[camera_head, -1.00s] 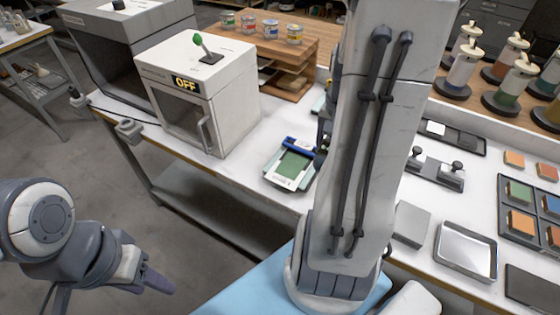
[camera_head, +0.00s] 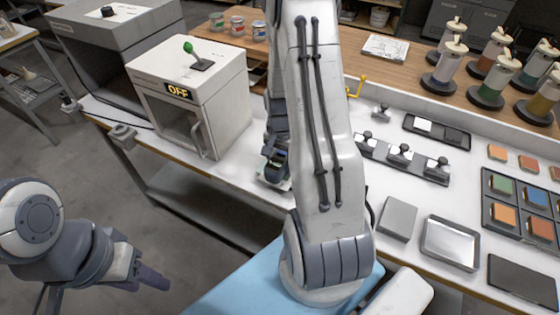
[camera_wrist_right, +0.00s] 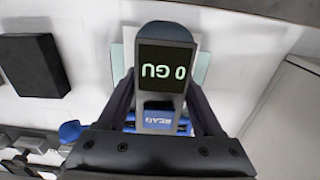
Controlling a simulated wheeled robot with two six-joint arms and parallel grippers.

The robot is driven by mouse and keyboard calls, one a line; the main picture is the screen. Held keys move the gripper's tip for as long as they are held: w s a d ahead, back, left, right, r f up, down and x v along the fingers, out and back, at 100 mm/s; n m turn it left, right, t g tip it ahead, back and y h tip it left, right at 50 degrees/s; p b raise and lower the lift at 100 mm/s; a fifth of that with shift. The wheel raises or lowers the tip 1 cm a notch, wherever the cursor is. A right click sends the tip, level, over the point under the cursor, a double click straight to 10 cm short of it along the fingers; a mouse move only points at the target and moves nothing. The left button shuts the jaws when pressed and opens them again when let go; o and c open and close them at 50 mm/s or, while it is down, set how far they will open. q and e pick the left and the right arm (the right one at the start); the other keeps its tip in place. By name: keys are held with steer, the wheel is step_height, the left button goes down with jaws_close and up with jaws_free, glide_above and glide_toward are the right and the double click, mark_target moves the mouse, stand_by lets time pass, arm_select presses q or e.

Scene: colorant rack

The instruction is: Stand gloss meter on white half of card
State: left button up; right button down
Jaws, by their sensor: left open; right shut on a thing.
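The gloss meter (camera_wrist_right: 163,75) is a dark grey block with a lit screen reading "0 GU", upside down in the right wrist view. My right gripper (camera_wrist_right: 160,112) is shut on it, one finger on each side. In the head view this gripper (camera_head: 273,158) is partly hidden by my arm. The card lies beneath the meter and is mostly covered; a pale edge of the card or its backing (camera_wrist_right: 203,68) shows beside it. I cannot tell which half is below or whether the meter touches it. My left gripper (camera_head: 150,278) is open and empty, away from the bench.
The white cabinet marked "OFF" (camera_head: 185,95) stands left of the meter. A grey block (camera_head: 398,217), a metal tray (camera_head: 450,243) and a rack with several black knobs (camera_head: 400,158) lie to the right. Several bottles stand at the back right.

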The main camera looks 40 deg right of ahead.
steer(key=shift+f, duration=0.2)
steer(key=shift+f, duration=0.2)
steer(key=shift+c, duration=0.2)
jaws_free()
